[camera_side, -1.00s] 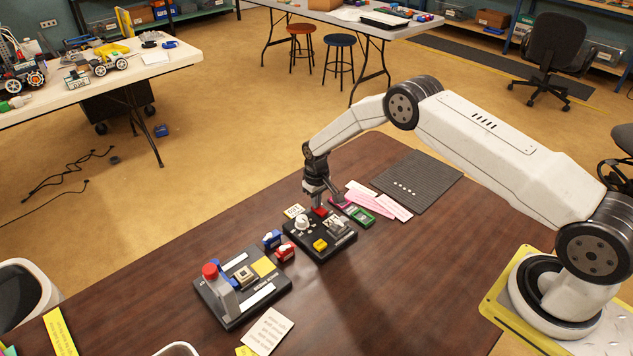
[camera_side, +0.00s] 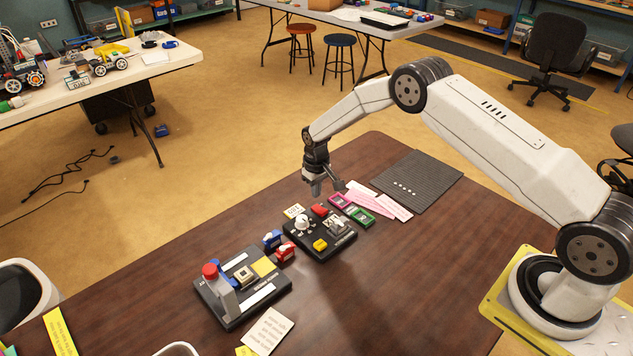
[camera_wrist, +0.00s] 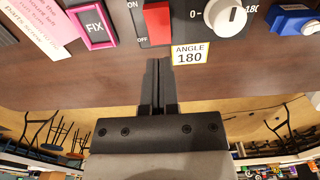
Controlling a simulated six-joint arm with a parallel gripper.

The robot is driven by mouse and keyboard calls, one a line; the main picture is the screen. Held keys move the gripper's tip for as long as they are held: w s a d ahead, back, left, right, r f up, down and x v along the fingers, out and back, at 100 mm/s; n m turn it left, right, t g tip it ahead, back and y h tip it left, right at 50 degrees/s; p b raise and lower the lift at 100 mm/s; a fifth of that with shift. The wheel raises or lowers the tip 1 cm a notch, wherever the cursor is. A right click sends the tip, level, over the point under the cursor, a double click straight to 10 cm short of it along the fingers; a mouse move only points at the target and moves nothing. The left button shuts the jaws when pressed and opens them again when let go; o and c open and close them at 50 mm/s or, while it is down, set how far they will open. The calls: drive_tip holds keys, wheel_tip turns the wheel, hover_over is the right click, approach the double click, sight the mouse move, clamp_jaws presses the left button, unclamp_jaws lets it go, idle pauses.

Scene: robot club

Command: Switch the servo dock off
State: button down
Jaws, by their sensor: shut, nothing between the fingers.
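The servo dock (camera_side: 309,250) is a black box on the brown table. It carries a red rocker switch (camera_side: 319,210), a white knob (camera_side: 302,223), a yellow button (camera_side: 320,245) and a grey part. In the wrist view the red switch (camera_wrist: 157,22) is at the top, with OFF printed by its near end; I cannot tell which way it is tilted. The knob (camera_wrist: 225,14) is right of it, above the ANGLE 180 label (camera_wrist: 190,54). My gripper (camera_side: 325,190) is shut and empty, above and behind the switch, apart from it. Its fingers show in the wrist view (camera_wrist: 158,65).
Another black board (camera_side: 230,312) with a red-topped grey post stands to the left. Red and blue small blocks (camera_side: 284,252) lie between the two. Pink and green tags (camera_side: 360,217), pink slips (camera_side: 394,206) and a dark mat (camera_side: 425,180) lie to the right. The front table is clear.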

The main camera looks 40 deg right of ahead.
sight(317, 208)
drive_tip(key=shift+r, duration=1.45)
drive_tip(key=s+a+r+t, duration=0.1)
drive_tip(key=s+a+r, duration=0.1)
drive_tip(key=s+r, duration=0.95)
drive_tip(key=s+a+r, duration=0.1)
drive_tip(key=s+r, duration=0.1)
drive_tip(key=s, duration=0.6)
drive_tip(key=s+a+r+t, duration=0.1)
drive_tip(key=s+r, duration=0.2)
drive_tip(key=s, duration=0.6)
drive_tip(key=shift+t, duration=0.3)
